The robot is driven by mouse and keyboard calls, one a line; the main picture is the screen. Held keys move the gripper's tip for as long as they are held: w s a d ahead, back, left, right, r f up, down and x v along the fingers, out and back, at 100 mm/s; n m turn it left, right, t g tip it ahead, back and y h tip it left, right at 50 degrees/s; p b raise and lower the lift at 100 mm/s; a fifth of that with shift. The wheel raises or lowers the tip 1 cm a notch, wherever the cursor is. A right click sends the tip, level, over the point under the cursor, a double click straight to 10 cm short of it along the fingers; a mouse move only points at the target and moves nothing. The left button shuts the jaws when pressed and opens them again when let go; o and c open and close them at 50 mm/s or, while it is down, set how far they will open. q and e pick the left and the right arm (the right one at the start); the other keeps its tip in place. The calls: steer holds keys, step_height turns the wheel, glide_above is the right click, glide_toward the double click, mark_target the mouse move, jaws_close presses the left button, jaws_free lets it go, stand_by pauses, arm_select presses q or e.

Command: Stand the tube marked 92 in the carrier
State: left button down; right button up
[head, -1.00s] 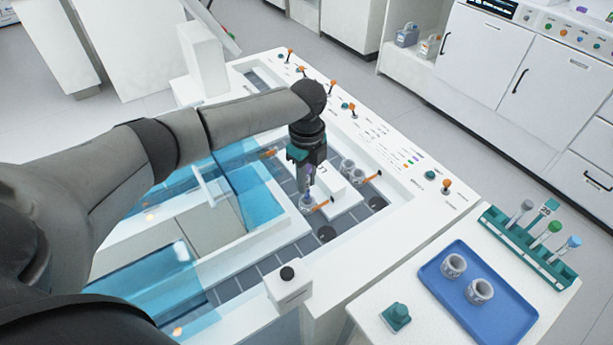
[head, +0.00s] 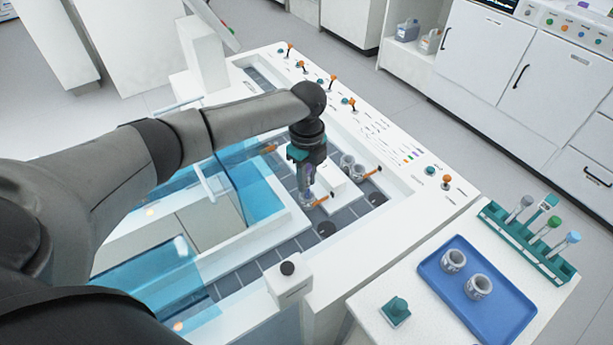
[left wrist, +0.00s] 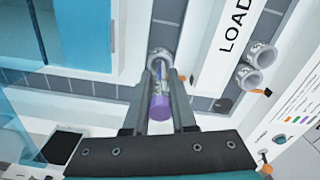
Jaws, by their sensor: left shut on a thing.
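My left gripper (head: 306,188) points down over the track and is shut on a tube. In the left wrist view the tube (left wrist: 160,100) has a purple cap and sits between the fingers (left wrist: 159,112); no number on it can be read. A pale grey round carrier (left wrist: 159,56) stands on the track under the tube. It also shows in the head view (head: 306,202). The tube's lower end is at the carrier's mouth and looks to be inside it, but how deep I cannot tell. My right gripper is not in view.
Two empty carriers (left wrist: 254,66) stand beside the white LOAD block (left wrist: 224,45). An orange stop (head: 323,199) is close to the gripper. A blue tray (head: 440,279) holds two more carriers. A teal rack (head: 507,232) holds several tubes. Blue clear covers (head: 150,283) lie left.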

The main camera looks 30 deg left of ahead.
arm_select(q)
steer(key=shift+f, duration=0.25)
steer(key=shift+f, duration=0.25)
stand_by(0.3)
steer(key=c, duration=0.7)
jaws_free()
steer(key=shift+o, duration=0.2)
